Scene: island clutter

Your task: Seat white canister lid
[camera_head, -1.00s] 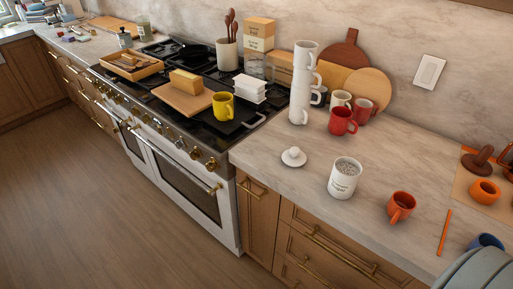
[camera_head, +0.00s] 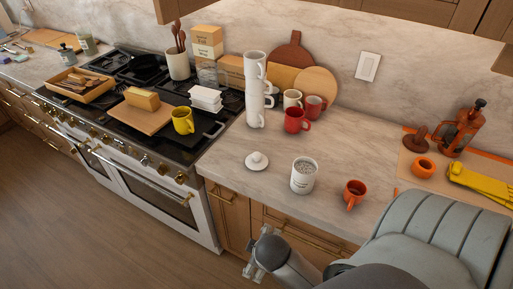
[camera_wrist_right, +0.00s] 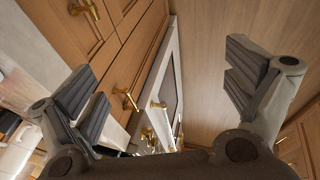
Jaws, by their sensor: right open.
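The white canister (camera_head: 304,177) stands upright and uncovered on the counter, with grey-white contents showing at its open top. Its white lid (camera_head: 257,160), a round disc with a knob, lies flat on the counter to the left of the canister, knob up. My right gripper (camera_head: 262,256) is low in front of the counter's edge, before the drawers, apart from both lid and canister. In the right wrist view its fingers (camera_wrist_right: 165,95) are spread wide with nothing between them. My left gripper is not in view.
An orange mug (camera_head: 354,192) stands right of the canister. Behind are a red mug (camera_head: 295,121) and a tall stack of white mugs (camera_head: 254,92). The stove (camera_head: 110,150) with a yellow mug (camera_head: 183,121) is left. Counter around the lid is clear.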

